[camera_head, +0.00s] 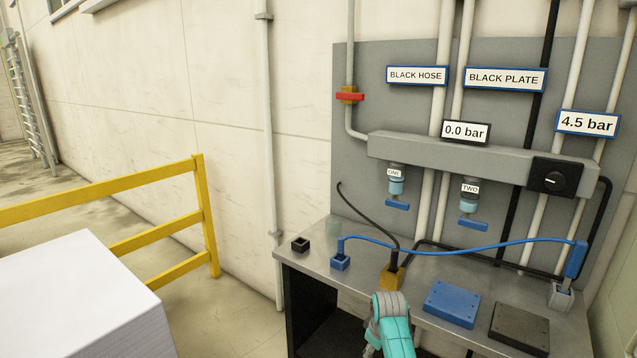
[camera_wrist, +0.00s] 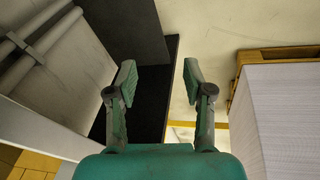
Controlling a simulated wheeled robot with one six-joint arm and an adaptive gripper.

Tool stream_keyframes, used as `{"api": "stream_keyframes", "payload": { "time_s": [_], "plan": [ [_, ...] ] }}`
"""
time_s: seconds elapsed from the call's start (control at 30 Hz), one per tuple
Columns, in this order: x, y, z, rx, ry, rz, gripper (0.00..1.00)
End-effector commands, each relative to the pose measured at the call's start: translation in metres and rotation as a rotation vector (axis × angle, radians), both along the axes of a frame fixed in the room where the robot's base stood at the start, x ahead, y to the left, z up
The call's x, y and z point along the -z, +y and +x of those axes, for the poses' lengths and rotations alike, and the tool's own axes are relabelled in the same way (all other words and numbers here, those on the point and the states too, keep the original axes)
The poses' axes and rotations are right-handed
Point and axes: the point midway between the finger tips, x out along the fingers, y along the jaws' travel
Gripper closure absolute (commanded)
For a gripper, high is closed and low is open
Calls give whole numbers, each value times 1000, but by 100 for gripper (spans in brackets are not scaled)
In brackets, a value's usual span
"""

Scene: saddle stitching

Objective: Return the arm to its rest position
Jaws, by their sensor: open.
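My arm, teal and grey, shows at the bottom of the head view, in front of the metal bench (camera_head: 405,290). My gripper (camera_wrist: 158,80) is in the wrist view, its two fingers spread wide with nothing between them. Beyond the fingers are a black panel edge and the pale floor or wall. In the head view my fingertips are mostly hidden below the arm links, low at the bench's front edge.
A yellow railing (camera_head: 110,190) and white paper stack (camera_head: 80,295) stand left; the stack also shows in the wrist view (camera_wrist: 285,120).

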Motion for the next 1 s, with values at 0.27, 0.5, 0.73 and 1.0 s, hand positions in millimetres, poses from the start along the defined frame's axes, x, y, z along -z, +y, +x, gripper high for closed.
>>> {"api": "stream_keyframes", "payload": {
  "time_s": [0.27, 0.5, 0.73, 1.0],
  "plan": [
    [95, -5, -67, 85, -119, 33, 49],
    [149, -9, -136, 155, -225, 70, 49],
    [180, -12, -211, 219, -326, 111, 49],
    [188, -16, -304, 290, -444, 167, 49]
  ]
}}
